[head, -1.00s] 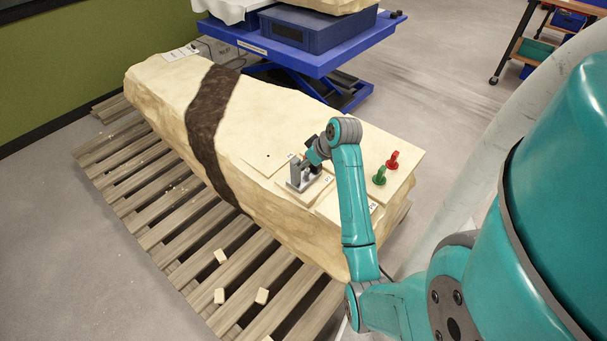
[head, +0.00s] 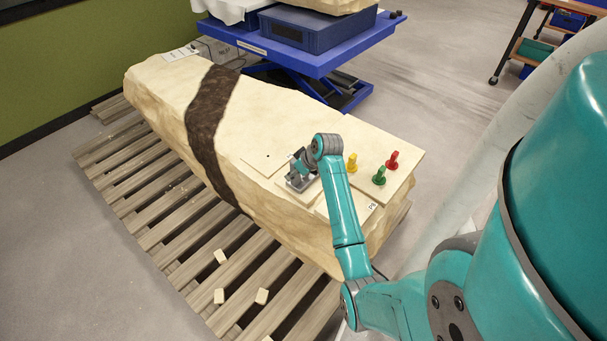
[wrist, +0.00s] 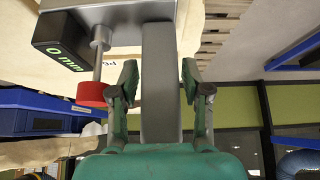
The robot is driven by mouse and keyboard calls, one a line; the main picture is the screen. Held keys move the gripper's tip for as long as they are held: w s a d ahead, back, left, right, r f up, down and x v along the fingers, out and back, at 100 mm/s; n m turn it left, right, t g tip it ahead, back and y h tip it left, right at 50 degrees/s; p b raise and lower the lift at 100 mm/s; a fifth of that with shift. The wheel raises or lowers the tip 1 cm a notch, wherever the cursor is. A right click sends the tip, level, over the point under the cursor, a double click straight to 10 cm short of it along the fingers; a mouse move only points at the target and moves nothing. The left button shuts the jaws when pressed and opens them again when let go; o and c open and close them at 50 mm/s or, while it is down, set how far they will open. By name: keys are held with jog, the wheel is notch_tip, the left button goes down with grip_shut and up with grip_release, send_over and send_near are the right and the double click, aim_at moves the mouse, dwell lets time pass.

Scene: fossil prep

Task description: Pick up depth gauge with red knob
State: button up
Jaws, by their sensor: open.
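The depth gauge (head: 296,184) is a grey device on the pale stone block, partly covered by my gripper (head: 304,166) in the head view. In the wrist view the depth gauge (wrist: 115,18) has a black display reading 0 mm, a metal rod and a red knob (wrist: 92,94) at the rod's end. My gripper (wrist: 160,78) is open, with its two fingers on either side of the gauge's grey upright bar (wrist: 160,100). Narrow gaps seem to show between bar and fingers; contact is hard to tell.
Yellow (head: 352,162), green (head: 379,176) and red (head: 392,160) pegs stand on the block right of the gauge. The stone block (head: 255,120) with a dark band lies on a wooden pallet (head: 150,215). A blue lift table (head: 300,60) stands behind.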

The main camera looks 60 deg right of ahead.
aim_at(295, 160)
grip_shut()
jog(key=shift+r, duration=0.15)
jog(key=shift+r, duration=0.1)
notch_tip(295, 160, up, 9)
jog(key=shift+r, duration=0.15)
jog(key=shift+w+a+f, duration=0.1)
jog(key=shift+a+f, duration=0.15)
jog(key=shift+f, duration=1.15)
jog(key=shift+w+a+f, duration=0.1)
jog(key=shift+a+f, duration=0.1)
jog(key=shift+f, duration=1.2)
jog(key=shift+a+f, duration=0.25)
jog(key=shift+f, duration=1.15)
jog(key=shift+f, duration=0.5)
jog(key=shift+o, duration=1.5)
grip_release()
jog(key=shift+f, duration=0.1)
jog(key=shift+f, duration=0.1)
